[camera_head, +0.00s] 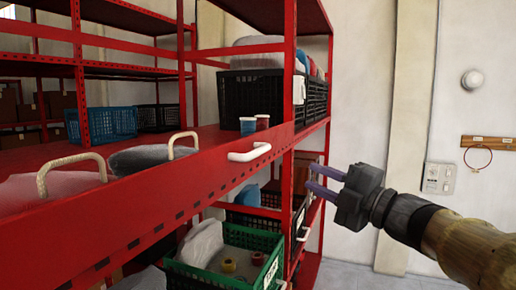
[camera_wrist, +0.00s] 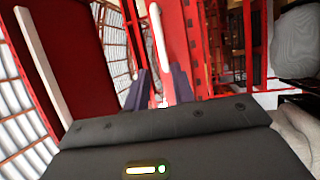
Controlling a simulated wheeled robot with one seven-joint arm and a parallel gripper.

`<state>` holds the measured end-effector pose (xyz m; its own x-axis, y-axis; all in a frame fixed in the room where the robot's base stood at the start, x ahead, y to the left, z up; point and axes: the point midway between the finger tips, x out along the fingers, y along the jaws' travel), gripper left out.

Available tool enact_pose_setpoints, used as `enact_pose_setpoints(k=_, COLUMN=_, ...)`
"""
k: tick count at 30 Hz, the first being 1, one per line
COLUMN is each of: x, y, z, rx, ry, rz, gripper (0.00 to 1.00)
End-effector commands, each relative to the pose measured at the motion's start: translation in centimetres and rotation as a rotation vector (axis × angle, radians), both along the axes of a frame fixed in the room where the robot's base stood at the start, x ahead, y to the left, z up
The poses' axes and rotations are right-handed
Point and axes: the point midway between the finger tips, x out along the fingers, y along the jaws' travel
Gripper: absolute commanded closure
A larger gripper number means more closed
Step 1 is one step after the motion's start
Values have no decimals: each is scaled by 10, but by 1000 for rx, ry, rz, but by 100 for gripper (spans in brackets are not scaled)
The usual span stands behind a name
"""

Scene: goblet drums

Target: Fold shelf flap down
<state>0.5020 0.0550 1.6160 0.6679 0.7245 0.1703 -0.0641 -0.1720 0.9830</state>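A long red shelf front (camera_head: 150,205) runs from the lower left toward the middle in the head view. It bears a white handle (camera_head: 250,152) near its right end. I cannot tell for sure which red panel is the flap. My gripper (camera_head: 314,180) is to the right of this handle, apart from it, with its two purple fingers spread and pointing left toward the rack. In the wrist view, the fingers (camera_wrist: 158,92) are apart with nothing held between them. A white handle (camera_wrist: 158,38) on a red panel lies ahead of them, its near end appearing between the fingers.
Black crates (camera_head: 252,95) stand on the shelf, with small cups (camera_head: 262,122) in front. Grey bags with rope handles (camera_head: 150,157) lie at left. A green crate (camera_head: 222,268) is below. A red post (camera_head: 290,70) stands close to my gripper. The right side is open to the wall.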

Motion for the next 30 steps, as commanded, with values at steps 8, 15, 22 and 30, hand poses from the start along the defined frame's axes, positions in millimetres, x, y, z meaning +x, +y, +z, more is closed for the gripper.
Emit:
enact_pose_setpoints(k=8, x=5, y=5, z=2, rx=2, ry=4, rz=0, gripper=75)
enact_pose_setpoints(k=15, x=27, y=29, z=10, rx=4, ry=4, rz=2, gripper=75)
enact_pose_setpoints(k=22, x=54, y=59, z=17, rx=3, ry=5, rz=2, gripper=75)
enact_pose_setpoints(k=30, x=87, y=93, z=25, rx=4, ry=6, rz=1, gripper=75)
